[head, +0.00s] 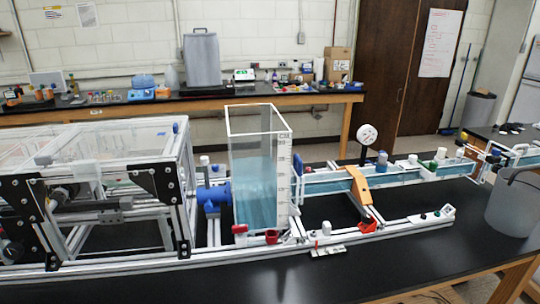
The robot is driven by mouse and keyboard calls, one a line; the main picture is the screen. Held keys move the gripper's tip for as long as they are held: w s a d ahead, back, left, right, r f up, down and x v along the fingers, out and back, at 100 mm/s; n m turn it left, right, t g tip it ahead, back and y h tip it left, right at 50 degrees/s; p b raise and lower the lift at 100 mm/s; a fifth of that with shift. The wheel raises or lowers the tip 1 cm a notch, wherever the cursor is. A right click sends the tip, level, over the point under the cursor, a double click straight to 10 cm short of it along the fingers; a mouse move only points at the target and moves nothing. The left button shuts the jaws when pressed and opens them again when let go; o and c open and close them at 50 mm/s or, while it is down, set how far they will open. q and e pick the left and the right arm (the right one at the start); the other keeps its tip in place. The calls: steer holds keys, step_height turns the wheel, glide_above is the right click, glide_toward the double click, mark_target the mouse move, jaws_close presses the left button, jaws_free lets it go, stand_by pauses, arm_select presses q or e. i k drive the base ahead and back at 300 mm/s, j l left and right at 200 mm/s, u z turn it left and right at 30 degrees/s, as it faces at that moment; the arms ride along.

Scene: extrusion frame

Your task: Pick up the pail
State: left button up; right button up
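A grey pail (514,207) stands on the black bench top at the right edge of the head view.
A long extrusion frame (330,242) with a clear water tank (262,170) and a flume (400,176) fills the bench left of the pail. Bare black bench (380,262) lies in front. A back bench (170,105) holds a tall grey container (202,60).

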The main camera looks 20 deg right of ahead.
mark_target(512, 209)
steer(key=z, duration=2.35)
